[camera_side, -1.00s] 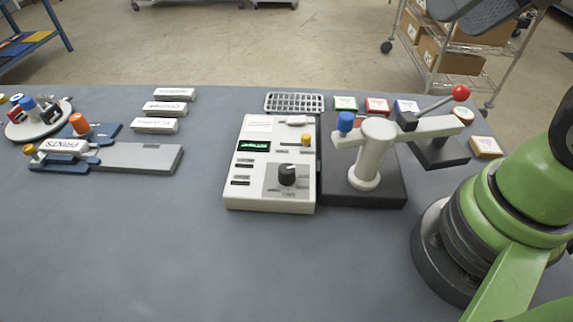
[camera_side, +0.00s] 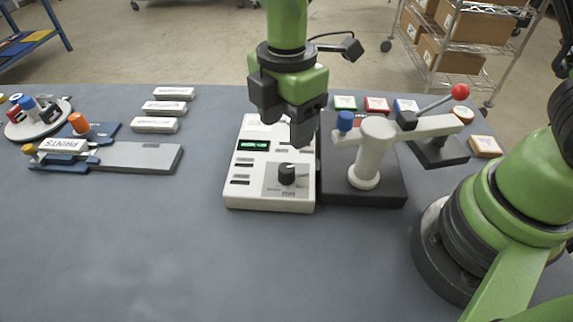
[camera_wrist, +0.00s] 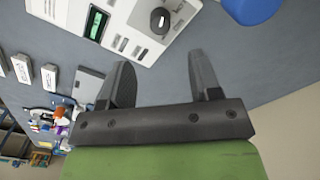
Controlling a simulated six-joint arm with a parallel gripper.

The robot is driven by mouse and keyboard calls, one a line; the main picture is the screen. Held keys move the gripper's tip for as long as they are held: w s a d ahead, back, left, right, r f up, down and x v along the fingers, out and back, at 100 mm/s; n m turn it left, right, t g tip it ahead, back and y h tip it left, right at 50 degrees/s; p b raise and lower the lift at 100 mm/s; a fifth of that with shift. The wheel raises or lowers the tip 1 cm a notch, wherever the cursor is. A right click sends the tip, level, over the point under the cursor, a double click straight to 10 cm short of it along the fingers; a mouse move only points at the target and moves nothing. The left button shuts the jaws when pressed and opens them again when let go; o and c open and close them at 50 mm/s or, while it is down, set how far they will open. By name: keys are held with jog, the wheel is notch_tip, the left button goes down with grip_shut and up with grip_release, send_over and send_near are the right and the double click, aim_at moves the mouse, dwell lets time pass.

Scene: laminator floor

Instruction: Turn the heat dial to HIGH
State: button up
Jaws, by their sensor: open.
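The heat dial is a black round knob (camera_side: 287,174) on a grey plate at the lower right of the white control box (camera_side: 240,192). It also shows near the top of the wrist view (camera_wrist: 160,20). A white mark is on the knob; the lettering around it is too small to read. A green display (camera_side: 253,145) is lit on the box. My gripper (camera_side: 300,135) is open and empty above the back part of the box, behind the dial and apart from it. In the wrist view its two fingers (camera_wrist: 160,80) stand wide apart, with the dial beyond their tips.
A grey lever press (camera_side: 372,160) with a red-ball handle (camera_side: 460,92) and a blue cap (camera_side: 345,121) stands close to the right of the box. A grey board (camera_side: 140,158) and white labelled blocks (camera_side: 155,125) lie left. The table in front is clear.

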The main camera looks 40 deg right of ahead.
aim_at(287, 167)
notch_tip(287, 167, down, 10)
jog(key=shift+r, duration=0.1)
dwell(0.4)
jog(key=shift+c, duration=0.5)
jog(key=c, duration=0.8)
jog(key=shift+m, duration=0.8)
jog(key=shift+c, duration=0.2)
jog(key=o, duration=0.9)
jog(key=shift+o, duration=0.2)
notch_tip(287, 167, up, 10)
